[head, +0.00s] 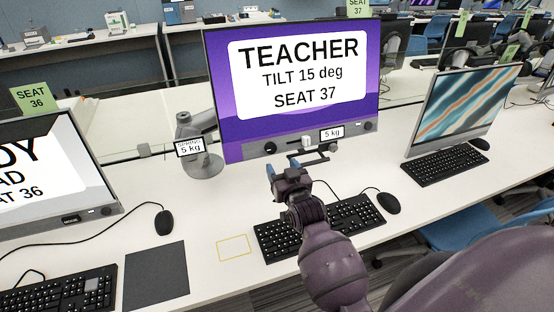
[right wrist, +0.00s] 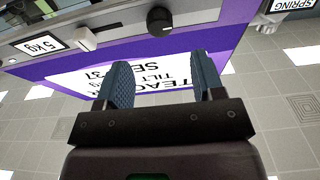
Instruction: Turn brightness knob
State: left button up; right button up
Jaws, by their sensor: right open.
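The monitor (head: 222,110) has a purple screen reading "TEACHER, TILT 15 deg, SEAT 37". A round dark knob (head: 270,147) sits at the left of its lower bezel. It also shows in the right wrist view (right wrist: 160,21), where the picture is upside down. A second knob (head: 368,126) is at the bezel's right end. No brightness marking is readable on either. My right gripper (head: 284,164) is open and empty just below and in front of the left knob. In the right wrist view its blue fingers (right wrist: 163,78) point toward that knob, apart from it. My left gripper is not in view.
A white slider (head: 306,141) and a "5 kg" label (head: 332,132) share the bezel. Another monitor (head: 468,100) stands at right.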

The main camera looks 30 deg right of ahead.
jog(key=shift+v, duration=1.4)
jog(key=shift+f, duration=0.1)
jog(key=s+a+f+n+g+y, duration=0.2)
jog(key=s+a+f+g, duration=0.1)
jog(key=s+f, duration=0.5)
jog(key=s+a+f+n+g+y, duration=0.1)
jog(key=s+a+f+g+y, duration=0.1)
jog(key=s+f, duration=0.6)
jog(key=s+a+g, duration=0.1)
jog(key=s, duration=0.4)
jog(key=shift+s+n, duration=0.4)
jog(key=shift+f, duration=0.15)
